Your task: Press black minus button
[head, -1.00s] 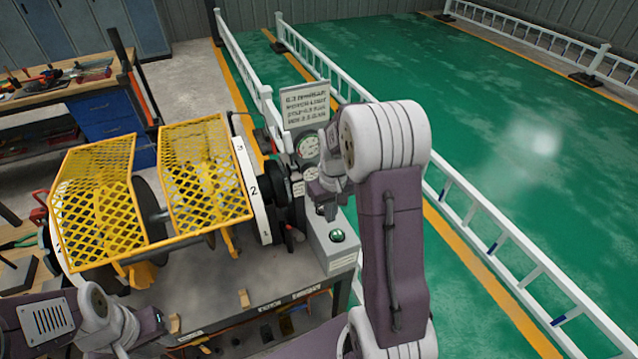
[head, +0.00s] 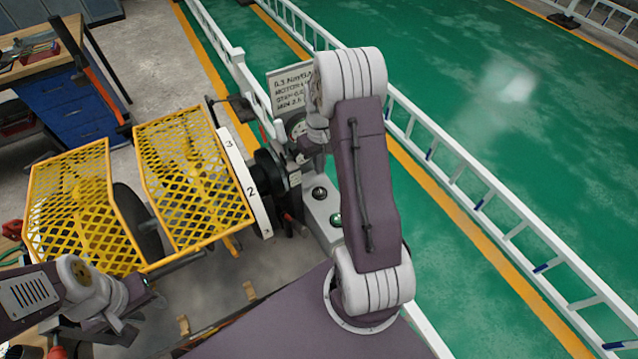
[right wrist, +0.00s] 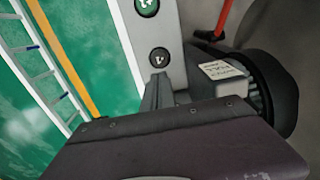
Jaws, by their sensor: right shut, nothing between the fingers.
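The black button (head: 319,193) sits on the top of a grey control box (head: 325,212), beside a green button (head: 336,219). In the right wrist view the black button (right wrist: 159,57) is round with a pale mark too small to read surely, and the green button (right wrist: 147,6) is at the top edge. My right gripper (right wrist: 158,90) is shut and empty, its fingertips close to the black button; contact cannot be told. In the head view my right arm hides most of that gripper. My left gripper (head: 138,288) is at the lower left, away from the box, its fingers unclear.
A machine with yellow mesh guards (head: 190,180) and a numbered white disc (head: 247,190) stands left of the box. A sign (head: 290,92) stands behind it. A white railing (head: 470,150) runs along the right, and a workbench (head: 80,110) is at the upper left.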

